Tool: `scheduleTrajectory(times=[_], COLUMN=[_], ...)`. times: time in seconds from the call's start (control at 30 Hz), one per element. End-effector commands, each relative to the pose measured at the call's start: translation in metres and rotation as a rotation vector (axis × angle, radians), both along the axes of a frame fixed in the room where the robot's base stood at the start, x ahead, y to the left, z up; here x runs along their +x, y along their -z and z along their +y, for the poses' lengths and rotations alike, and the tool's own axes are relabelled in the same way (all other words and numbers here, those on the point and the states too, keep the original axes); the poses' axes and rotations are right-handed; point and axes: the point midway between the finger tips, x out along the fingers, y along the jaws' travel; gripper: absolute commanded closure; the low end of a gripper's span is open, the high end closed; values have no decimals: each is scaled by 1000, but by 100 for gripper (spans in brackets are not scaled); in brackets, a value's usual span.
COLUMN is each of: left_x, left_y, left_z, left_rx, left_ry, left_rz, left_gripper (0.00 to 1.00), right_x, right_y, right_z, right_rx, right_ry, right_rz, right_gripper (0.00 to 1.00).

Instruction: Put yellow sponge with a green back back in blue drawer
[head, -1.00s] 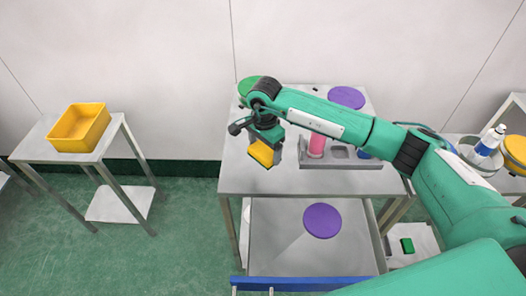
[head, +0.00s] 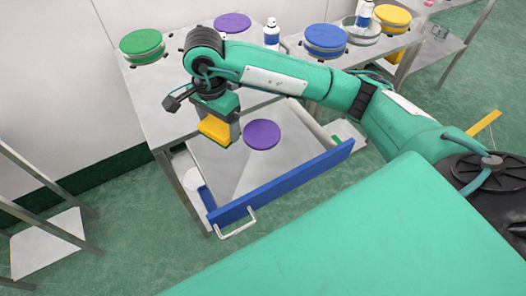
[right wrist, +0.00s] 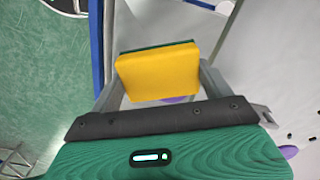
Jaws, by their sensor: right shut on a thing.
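The yellow sponge with a green back (head: 214,130) is held in my right gripper (head: 222,128), which is shut on it. In the right wrist view the sponge (right wrist: 158,74) sits between the two fingers, its yellow face toward the camera and a green strip along its far edge. The blue drawer (head: 283,186) is pulled out below the table, with a blue front and a white handle. A purple disc (head: 262,134) lies inside it. The sponge is above the drawer's left part in the head view. My left gripper is not in view.
The table (head: 160,98) above the drawer bears a green round thing (head: 142,46), a purple one (head: 232,23) and a blue one (head: 326,40). White-topped bottles stand at the back. Another table's frame (head: 45,240) is at the left.

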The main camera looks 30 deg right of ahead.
Motion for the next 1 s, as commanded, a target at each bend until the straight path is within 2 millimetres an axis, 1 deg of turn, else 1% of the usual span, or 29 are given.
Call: scheduleTrajectory(times=[0.03,0.13,0.17,0.23,0.6,0.7,0.8,1.0], left_x=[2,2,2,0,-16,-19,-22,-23], left_y=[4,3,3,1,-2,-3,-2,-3], left_z=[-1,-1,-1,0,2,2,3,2], left_rx=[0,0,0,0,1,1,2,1], left_ry=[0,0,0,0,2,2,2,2], left_rz=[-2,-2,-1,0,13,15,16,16], left_gripper=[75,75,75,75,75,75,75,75], right_x=[-3,-7,-7,-8,-9,-8,-7,-7], right_y=[3,6,10,22,120,139,151,165], right_z=[-1,-1,-1,-2,-2,-1,-1,-1], right_rx=[0,-2,-2,-4,-4,-3,-2,-2], right_ry=[2,6,7,7,7,7,6,7], right_rz=[-2,-2,-2,1,1,0,-3,-2], right_gripper=[41,41,41,41,41,41,41,41])
